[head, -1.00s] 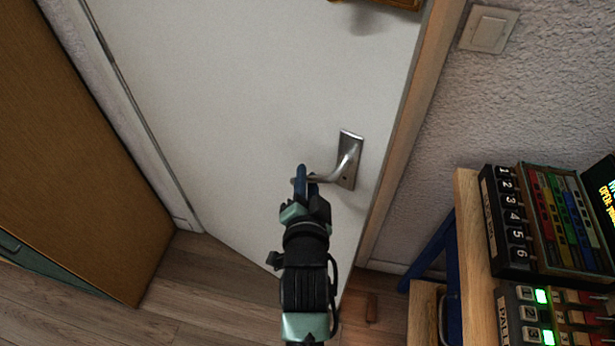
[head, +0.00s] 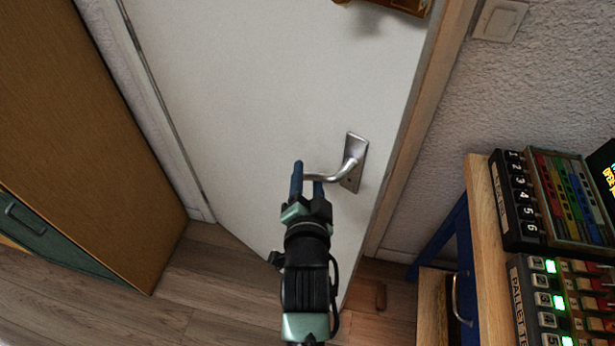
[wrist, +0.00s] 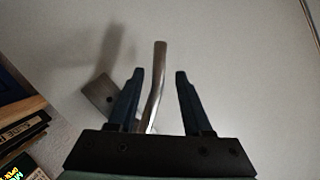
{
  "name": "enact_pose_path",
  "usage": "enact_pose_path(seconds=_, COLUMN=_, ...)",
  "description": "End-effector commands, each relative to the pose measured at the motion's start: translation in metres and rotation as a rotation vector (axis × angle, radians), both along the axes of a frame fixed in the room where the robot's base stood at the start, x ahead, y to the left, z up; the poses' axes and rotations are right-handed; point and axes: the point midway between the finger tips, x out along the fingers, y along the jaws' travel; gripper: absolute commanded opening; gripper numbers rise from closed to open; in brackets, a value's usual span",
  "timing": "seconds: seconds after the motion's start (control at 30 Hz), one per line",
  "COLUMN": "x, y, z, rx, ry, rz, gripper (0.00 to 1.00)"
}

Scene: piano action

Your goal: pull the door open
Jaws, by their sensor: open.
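The white door (head: 270,90) fills the middle of the head view. Its lower right corner appears to stand out from the wooden frame, as if ajar. A metal lever handle (head: 349,168) sits near its right edge, the lever pointing left and about level. My gripper (head: 308,172) is open at the lever's free end. In the wrist view the lever (wrist: 155,85) runs between the two blue fingers of my gripper (wrist: 156,78), nearer the left finger. I cannot tell whether it touches a finger. The handle's plate (wrist: 108,98) shows behind the left finger.
A wooden table (head: 482,210) with numbered button panels (head: 520,200) stands at the right. A brown wooden cabinet (head: 90,130) stands at the left, with a green drawer (head: 38,225) beside it. A light switch (head: 498,20) is on the wall. Wooden floor (head: 225,275) lies clear between.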

Motion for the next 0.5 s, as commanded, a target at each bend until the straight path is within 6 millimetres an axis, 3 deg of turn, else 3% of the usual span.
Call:
enact_pose_path(seconds=0.27, x=-0.006, y=0.0, z=-0.001, rx=0.001, ry=0.006, rz=0.0, gripper=0.5)
enact_pose_path(seconds=0.5, x=-0.043, y=-0.001, z=0.007, rx=0.001, ry=0.005, rz=-0.001, gripper=0.5)
